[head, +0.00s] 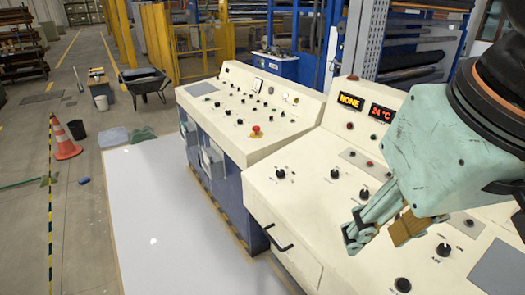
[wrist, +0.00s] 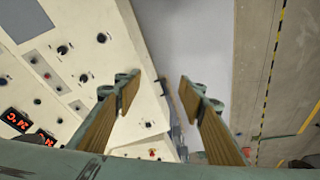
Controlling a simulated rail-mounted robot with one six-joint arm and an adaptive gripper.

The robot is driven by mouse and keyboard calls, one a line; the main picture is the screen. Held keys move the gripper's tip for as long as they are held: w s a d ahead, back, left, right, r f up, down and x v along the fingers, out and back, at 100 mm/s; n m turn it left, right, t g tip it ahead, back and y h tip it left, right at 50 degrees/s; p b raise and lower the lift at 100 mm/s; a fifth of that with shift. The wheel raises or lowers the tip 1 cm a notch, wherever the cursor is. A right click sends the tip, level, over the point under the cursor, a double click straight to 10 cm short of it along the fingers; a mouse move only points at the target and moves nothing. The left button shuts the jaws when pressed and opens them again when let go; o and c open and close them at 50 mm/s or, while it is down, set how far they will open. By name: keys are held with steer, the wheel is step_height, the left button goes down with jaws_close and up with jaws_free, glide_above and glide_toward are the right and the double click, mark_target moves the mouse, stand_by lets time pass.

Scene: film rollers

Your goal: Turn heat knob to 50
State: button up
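The cream control console (head: 300,205) carries several black knobs. Two are a knob (head: 279,174) left of my gripper and a knob (head: 443,249) right of it. Their labels are too small to read, so I cannot tell which is the heat knob or its setting. A red display (head: 383,113) reads 24 °C; it also shows in the wrist view (wrist: 15,121). My gripper (head: 380,232) is above the console's sloping panel. In the wrist view its fingers (wrist: 158,92) are apart, with nothing between them. My gripper and arm hide part of the panel.
An orange display (head: 350,101) stands beside the red one. A second console (head: 245,110) with a red button (head: 256,131) stands to the left. A drawer handle (head: 278,237) juts from the near console's front. The pale floor (head: 165,220) is clear.

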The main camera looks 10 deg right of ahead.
steer(key=w+r+n+g+p, duration=0.1)
steer(key=w+r+n+p, duration=0.35)
steer(key=w, duration=1.35)
steer(key=n+g+p, duration=0.2)
steer(key=n+p, duration=0.7)
steer(key=n, duration=0.6)
glide_above(280, 171)
steer(key=s, duration=0.1)
step_height(280, 171, down, 28)
steer(key=shift+d, duration=0.15)
steer(key=shift+f, duration=0.15)
steer(key=shift+w+f, duration=0.2)
steer(key=shift+f, duration=3.2)
steer(key=shift+w+f, duration=0.2)
steer(key=shift+f, duration=3.15)
steer(key=c, duration=0.8)
